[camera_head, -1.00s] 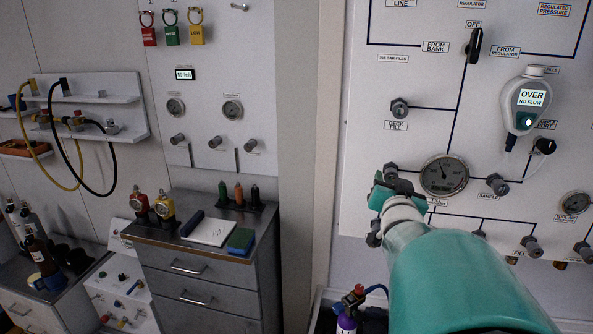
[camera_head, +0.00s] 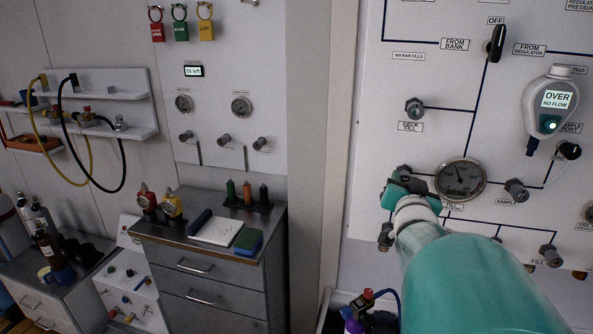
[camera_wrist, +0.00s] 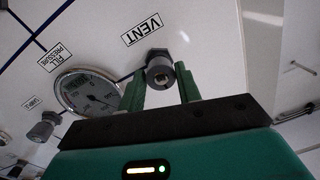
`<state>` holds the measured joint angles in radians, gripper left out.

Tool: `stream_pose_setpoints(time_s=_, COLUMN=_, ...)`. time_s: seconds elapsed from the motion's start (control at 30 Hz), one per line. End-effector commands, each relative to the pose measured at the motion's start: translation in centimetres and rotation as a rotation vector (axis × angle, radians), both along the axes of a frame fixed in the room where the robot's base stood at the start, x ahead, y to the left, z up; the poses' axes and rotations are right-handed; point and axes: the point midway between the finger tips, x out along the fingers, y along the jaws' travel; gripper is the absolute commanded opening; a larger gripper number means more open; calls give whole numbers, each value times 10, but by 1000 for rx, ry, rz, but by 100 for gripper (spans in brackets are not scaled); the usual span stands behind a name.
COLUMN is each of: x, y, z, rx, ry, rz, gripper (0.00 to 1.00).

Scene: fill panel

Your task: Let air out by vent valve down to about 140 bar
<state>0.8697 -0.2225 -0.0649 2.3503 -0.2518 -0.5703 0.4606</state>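The vent valve (camera_wrist: 160,75) is a dark hex-based knob beside the VENT label (camera_wrist: 142,30) in the wrist view. My gripper (camera_wrist: 161,84) is open, with one green finger on each side of the knob; a gap shows at the right finger, and contact at the left is unclear. In the head view my gripper (camera_head: 408,188) covers part of the valve (camera_head: 404,170). The round fill pressure gauge (camera_head: 460,180) is right of the gripper, its needle pointing up-left; its numbers are too small to read. The gauge also shows in the wrist view (camera_wrist: 88,92).
A handheld meter (camera_head: 549,100) reading OVER, NO FLOW hangs on the panel. The sample knob (camera_head: 516,190), deck fill knob (camera_head: 414,107) and black selector (camera_head: 497,43) at OFF are nearby. A drawer cabinet (camera_head: 205,275) stands left.

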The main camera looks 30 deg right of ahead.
Motion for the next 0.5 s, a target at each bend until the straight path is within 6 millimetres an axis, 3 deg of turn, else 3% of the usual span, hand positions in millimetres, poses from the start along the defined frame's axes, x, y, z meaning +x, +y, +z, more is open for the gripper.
stream_pose_setpoints(time_s=0.03, x=0, y=0, z=0, rx=1, ry=1, rz=0, gripper=23)
stream_pose_setpoints(time_s=0.13, x=1, y=0, z=0, rx=1, ry=1, rz=0, gripper=7)
stream_pose_setpoints(time_s=0.5, x=2, y=-2, z=-1, rx=-28, ry=36, rz=0, gripper=7)
